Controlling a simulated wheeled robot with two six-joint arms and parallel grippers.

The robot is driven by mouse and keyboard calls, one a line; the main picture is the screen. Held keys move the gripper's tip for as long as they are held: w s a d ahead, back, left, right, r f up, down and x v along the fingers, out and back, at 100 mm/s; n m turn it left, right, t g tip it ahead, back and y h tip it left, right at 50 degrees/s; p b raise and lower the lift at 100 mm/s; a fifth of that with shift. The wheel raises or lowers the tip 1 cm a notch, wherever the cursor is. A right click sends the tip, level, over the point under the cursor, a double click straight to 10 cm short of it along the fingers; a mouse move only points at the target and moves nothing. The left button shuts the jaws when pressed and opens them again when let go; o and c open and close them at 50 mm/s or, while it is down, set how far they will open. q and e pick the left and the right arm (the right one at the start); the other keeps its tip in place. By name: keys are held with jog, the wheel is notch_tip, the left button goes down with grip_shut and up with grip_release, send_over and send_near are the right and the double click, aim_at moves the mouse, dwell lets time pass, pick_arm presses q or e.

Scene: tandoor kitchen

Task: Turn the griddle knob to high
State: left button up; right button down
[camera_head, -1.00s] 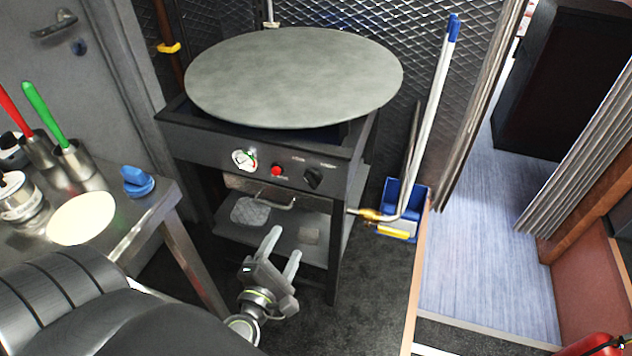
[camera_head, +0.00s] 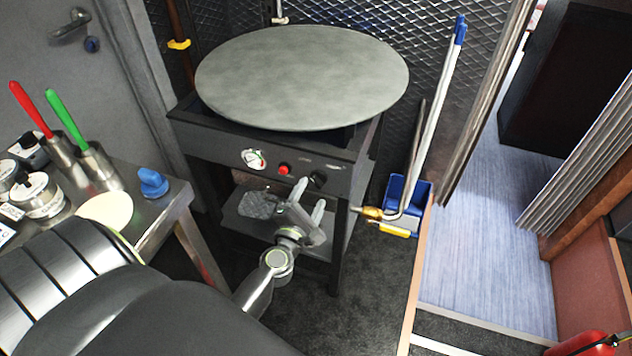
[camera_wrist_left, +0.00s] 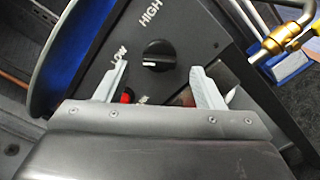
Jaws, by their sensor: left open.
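The black griddle knob (camera_head: 319,179) is on the front panel of the griddle stand (camera_head: 225,152), to the right of a red button (camera_head: 284,169) and a white dial gauge (camera_head: 253,159). In the left wrist view the knob (camera_wrist_left: 158,55) shows whole, with a light pointer line and the printed words HIGH and LOW beside it. My left gripper (camera_head: 309,198) is open, its two pale fingers pointing at the panel just below the knob. In the left wrist view the fingertips (camera_wrist_left: 158,66) lie on either side of the knob, with no contact visible. My right gripper is not in view.
The round griddle plate (camera_head: 302,78) overhangs the panel from above. A brass gas valve (camera_head: 370,212) and a blue bin (camera_head: 408,195) with long-handled tools stand to the right. A steel table (camera_head: 160,207) with a blue object (camera_head: 152,183) is on the left.

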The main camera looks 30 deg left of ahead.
aim_at(317, 183)
pick_arm(q)
jog(key=shift+x, duration=2.15)
jog(key=c, duration=0.9)
